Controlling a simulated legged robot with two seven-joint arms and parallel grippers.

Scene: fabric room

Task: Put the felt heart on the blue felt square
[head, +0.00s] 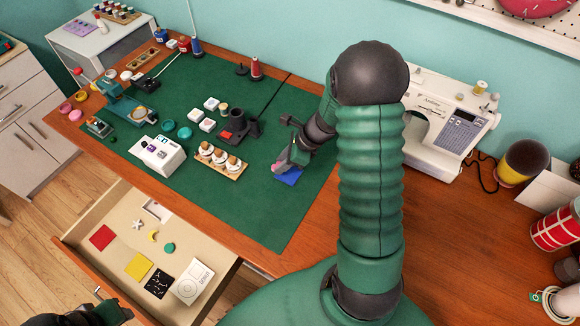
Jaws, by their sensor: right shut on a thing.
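The blue felt square (290,177) lies on the green mat, right of the jar stand. My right gripper (283,164) is shut on the felt heart (277,168), a small pink piece mostly hidden by the fingers. It holds the heart at the upper left edge of the blue square. I cannot tell whether the heart touches the square. My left gripper (99,296) shows only in part at the bottom left, over the front of the open drawer; its jaw state is unclear.
The open drawer (205,262) holds red, yellow and black patterned squares, small felt shapes and a white box. A wooden stand with jars (221,160) and a black holder (240,128) stand left of the blue square. A sewing machine (450,120) stands behind my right arm. The mat's front is clear.

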